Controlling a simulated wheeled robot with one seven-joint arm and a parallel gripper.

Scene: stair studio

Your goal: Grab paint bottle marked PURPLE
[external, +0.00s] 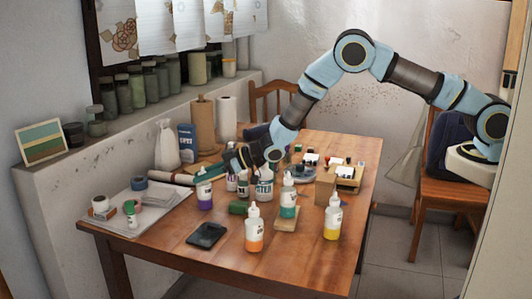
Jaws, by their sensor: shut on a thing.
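The paint bottle with purple paint (205,193) is a white bottle with a pointed nozzle and a purple lower part. It is upright at the left middle of the wooden table. My gripper (212,171) reaches in from the right and is shut on this bottle near its top. The fingers are small in this view and partly hide the bottle's upper part. I cannot read its label, nor tell whether its base touches the table.
Orange (254,231), yellow (332,218) and teal (288,198) paint bottles stand to the right. A dark phone-like slab (206,235) lies in front. A tray (120,222) holds tape rolls at left. Paper rolls (203,125) stand behind. The table's front right is clear.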

